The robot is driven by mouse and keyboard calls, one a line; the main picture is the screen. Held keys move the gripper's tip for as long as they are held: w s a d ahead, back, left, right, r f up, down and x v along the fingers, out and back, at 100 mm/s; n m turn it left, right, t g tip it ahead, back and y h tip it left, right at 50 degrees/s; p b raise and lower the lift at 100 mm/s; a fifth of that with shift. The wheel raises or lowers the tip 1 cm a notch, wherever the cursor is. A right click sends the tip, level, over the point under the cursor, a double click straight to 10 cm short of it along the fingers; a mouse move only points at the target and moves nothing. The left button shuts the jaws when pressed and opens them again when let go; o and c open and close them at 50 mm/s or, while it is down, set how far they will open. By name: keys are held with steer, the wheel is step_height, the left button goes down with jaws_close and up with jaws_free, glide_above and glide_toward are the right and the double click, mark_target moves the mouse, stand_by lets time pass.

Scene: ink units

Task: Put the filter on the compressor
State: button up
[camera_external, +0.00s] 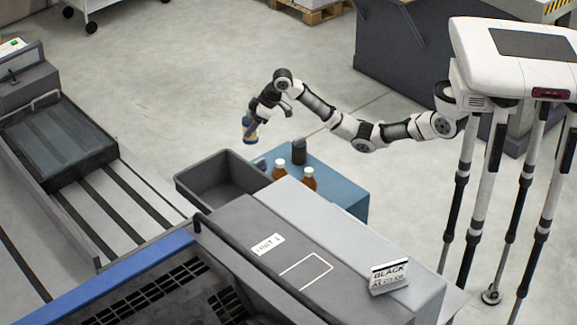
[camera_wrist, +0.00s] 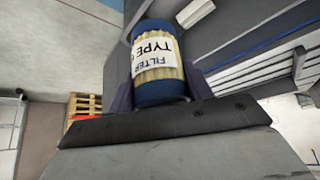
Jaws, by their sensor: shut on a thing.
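The filter (camera_external: 249,131) is a small cylinder with blue ends and a pale band. In the wrist view the filter (camera_wrist: 156,62) shows its label, which reads "FILTER TYPE" with the last letter hidden. My gripper (camera_external: 254,122) is shut on it and holds it in the air, beyond the grey bin. In the wrist view the dark fingers of my gripper (camera_wrist: 160,92) press on both sides of the filter. No part is clearly marked as the compressor. A grey unit (camera_external: 235,238) in the foreground has a white label and a white outlined square on top.
An empty-looking dark bin (camera_external: 203,196) stands left of a blue table (camera_external: 338,180). On the table are two brown bottles (camera_external: 279,170) with white caps and a dark canister (camera_external: 299,151). A sign reading "BLACK" (camera_external: 389,277) stands on the grey unit. A conveyor with a dark tray (camera_external: 62,140) is at left.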

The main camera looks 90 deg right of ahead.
steer(key=s+d+f+m+h+b, duration=0.1)
steer(key=s+d+f+m+h, duration=0.3)
steer(key=s+d, duration=0.75)
steer(key=shift+w+d+f+n+y+p, duration=0.1)
steer(key=shift+w+d+f+y+p, duration=0.2)
steer(key=shift+f, duration=3.1)
steer(key=shift+w+d+f+n+y+p, duration=0.15)
steer(key=shift+w+f+y+p, duration=0.2)
steer(key=shift+f, duration=3.1)
steer(key=shift+w+d+f+n+y+p, duration=0.1)
steer(key=shift+w+d+f+y+p, duration=0.25)
steer(key=shift+f, duration=3.05)
steer(key=shift+s+a, duration=0.15)
steer(key=shift+s, duration=0.05)
steer(key=o, duration=1)
steer(key=shift+f, duration=0.15)
